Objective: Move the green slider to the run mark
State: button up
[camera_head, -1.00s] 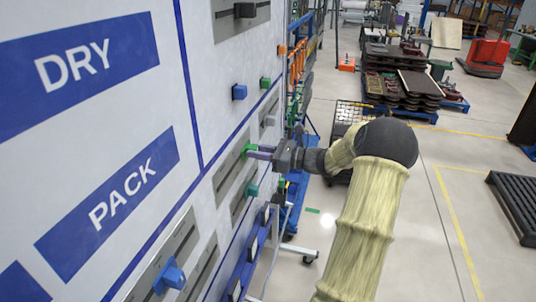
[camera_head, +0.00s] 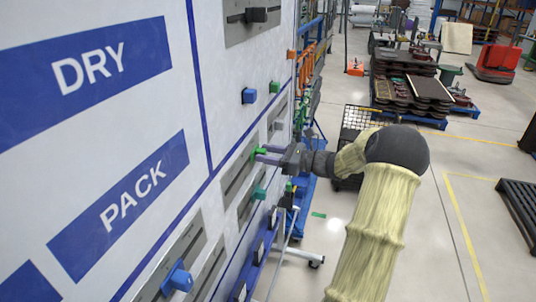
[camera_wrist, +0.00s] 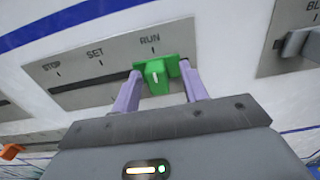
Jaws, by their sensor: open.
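The green slider (camera_wrist: 155,73) sits in its slot on the grey slider plate (camera_wrist: 100,84), at the right end below the RUN mark (camera_wrist: 150,44). Its white line looks roughly in line with the RUN tick. STOP and SET marks are to its left. My gripper (camera_wrist: 159,82) is open, with one purple finger on each side of the slider's knob and small gaps between. In the head view the slider (camera_head: 256,152) is a small green spot at the tips of my gripper (camera_head: 266,155).
A neighbouring plate with a grey knob (camera_wrist: 296,44) is right of the slider in the wrist view. Blue (camera_head: 249,96), teal (camera_head: 260,193) and other coloured knobs stick out of the panel around my gripper. Open floor (camera_head: 450,150) is to the right.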

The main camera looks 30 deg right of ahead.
jog(key=b+v, duration=0.5)
jog(key=v, duration=1.2)
jog(key=shift+d, duration=0.2)
jog(key=shift+s, duration=0.1)
jog(key=w+a+f+n+g+h, duration=0.1)
jog(key=a+f+n+g, duration=0.35)
jog(key=a, duration=0.55)
jog(key=w+a+f+n+g+h, duration=0.1)
jog(key=a+f+n+g+h, duration=0.15)
jog(key=a+f+g, duration=0.55)
jog(key=s+a+f+n+h, duration=0.2)
jog(key=s+a+n+h, duration=0.2)
jog(key=s+a+n, duration=0.2)
jog(key=s+a+f+n+t+h, duration=0.1)
jog(key=s+a+n+h, duration=0.3)
jog(key=a+n, duration=0.6)
jog(key=s+f+n, duration=0.1)
jog(key=n, duration=0.3)
jog(key=shift+s+a+n, duration=0.3)
jog(key=shift+s+n, duration=0.1)
jog(key=shift+t, duration=0.25)
jog(key=shift+c, duration=0.2)
